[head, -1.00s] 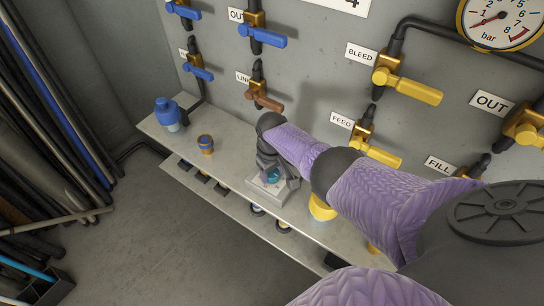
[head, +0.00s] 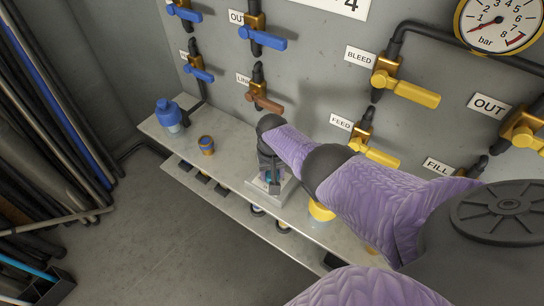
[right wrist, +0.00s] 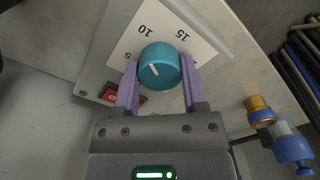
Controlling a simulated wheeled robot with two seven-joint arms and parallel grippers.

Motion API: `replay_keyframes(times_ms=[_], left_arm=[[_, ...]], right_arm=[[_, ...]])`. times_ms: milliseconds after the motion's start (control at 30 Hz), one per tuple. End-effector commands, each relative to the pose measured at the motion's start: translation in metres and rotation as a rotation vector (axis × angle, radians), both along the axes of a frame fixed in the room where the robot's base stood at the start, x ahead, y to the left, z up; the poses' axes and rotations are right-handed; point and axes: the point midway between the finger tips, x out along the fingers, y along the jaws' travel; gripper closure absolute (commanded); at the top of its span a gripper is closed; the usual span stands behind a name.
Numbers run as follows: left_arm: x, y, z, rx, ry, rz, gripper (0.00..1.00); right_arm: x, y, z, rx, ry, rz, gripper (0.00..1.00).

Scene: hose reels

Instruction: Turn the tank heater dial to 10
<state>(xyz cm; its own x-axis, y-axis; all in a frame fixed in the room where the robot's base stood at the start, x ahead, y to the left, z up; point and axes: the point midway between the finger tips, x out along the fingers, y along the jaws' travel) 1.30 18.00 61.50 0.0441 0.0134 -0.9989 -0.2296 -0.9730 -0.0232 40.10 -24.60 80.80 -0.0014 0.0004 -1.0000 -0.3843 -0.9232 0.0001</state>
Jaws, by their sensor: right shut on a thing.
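The teal dial (right wrist: 159,67) stands on a pale heater box with a white scale plate (right wrist: 203,51) in the right wrist view. The plate reads 5, 10 and 15. The dial's white mark points to the lower left, below the 5, away from the 10. My right gripper (right wrist: 160,78) is shut on the dial, one purple finger on each side. In the head view the right gripper (head: 270,183) reaches down over the heater box (head: 287,189) and mostly hides the dial. My left gripper is not in view.
A red switch (right wrist: 110,95) sits beside the dial on the box. A blue bottle (head: 169,115) and a small blue-and-yellow jar (head: 206,145) stand on the shelf (head: 228,165) to the left. Yellow-handled valves (head: 410,90) stick out from the wall near my right arm.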

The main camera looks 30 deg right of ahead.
Motion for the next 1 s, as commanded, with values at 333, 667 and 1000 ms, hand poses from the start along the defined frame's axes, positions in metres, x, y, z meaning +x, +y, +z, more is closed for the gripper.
replay_keyframes(times_ms=[333,667,1000], left_arm=[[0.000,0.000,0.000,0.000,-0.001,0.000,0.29],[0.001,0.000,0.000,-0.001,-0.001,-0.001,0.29],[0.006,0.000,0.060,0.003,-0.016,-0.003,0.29]], right_arm=[[0.001,0.000,0.001,-0.002,-0.004,0.001,0.33],[0.000,0.000,0.000,-0.001,-0.002,0.001,0.11],[0.001,0.000,0.074,0.000,-0.006,0.001,0.11]])
